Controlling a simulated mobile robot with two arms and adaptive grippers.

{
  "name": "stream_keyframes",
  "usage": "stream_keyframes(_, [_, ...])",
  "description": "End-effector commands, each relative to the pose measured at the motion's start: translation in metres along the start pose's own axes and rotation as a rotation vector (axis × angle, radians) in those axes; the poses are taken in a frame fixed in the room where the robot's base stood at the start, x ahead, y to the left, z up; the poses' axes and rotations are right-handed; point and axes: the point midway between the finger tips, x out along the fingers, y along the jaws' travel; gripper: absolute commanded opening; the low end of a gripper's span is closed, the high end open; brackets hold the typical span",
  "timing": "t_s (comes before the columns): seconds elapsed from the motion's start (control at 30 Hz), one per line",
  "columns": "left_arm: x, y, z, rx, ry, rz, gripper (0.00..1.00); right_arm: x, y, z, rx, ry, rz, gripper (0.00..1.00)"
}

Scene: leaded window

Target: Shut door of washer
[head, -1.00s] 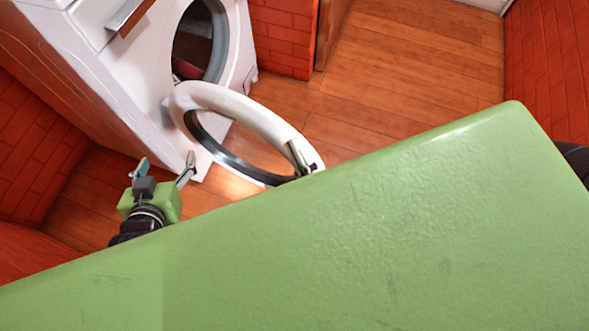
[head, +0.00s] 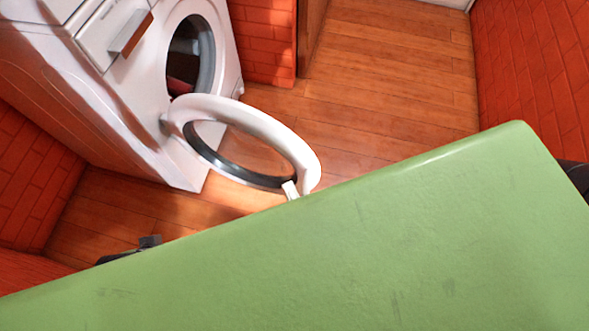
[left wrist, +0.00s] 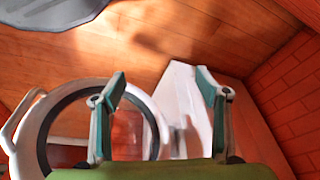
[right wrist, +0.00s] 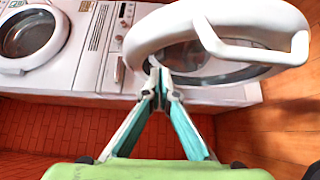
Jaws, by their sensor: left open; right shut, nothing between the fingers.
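The white washer (head: 185,140) stands at the upper left in the head view. Its round door (head: 245,112) stands wide open, swung out over the floor, and the drum opening (head: 190,60) shows. A pale handle (head: 291,189) sits at the door's outer edge. In the right wrist view my right gripper (right wrist: 160,72) is shut and empty, its tips close to the door's ring (right wrist: 160,32); contact cannot be told. In the left wrist view my left gripper (left wrist: 162,82) is open and empty, one finger overlapping the door ring (left wrist: 28,135) in the picture.
A second machine with a shut round door (right wrist: 30,35) lies beyond the control panels in the right wrist view. Red brick walls (head: 530,80) bound the space. The wooden floor (head: 390,70) right of the washer is clear. My green body hides the lower head view.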

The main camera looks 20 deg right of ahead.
Motion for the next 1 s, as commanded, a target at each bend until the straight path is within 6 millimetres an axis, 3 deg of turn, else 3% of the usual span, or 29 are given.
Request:
stream_keyframes(0.1, [-0.012,-0.001,0.000,-0.001,0.008,-0.001,0.68,0.024,-0.001,0.002,-0.001,0.000,0.004,0.00])
stream_keyframes(0.3, [-0.025,-0.001,0.000,-0.001,0.013,-0.002,0.68,0.041,0.000,0.022,-0.001,0.002,0.002,0.00])
stream_keyframes(1.0, [-0.031,-0.001,-0.001,-0.002,0.017,-0.003,0.68,0.052,0.001,0.034,0.000,0.021,0.001,0.00])
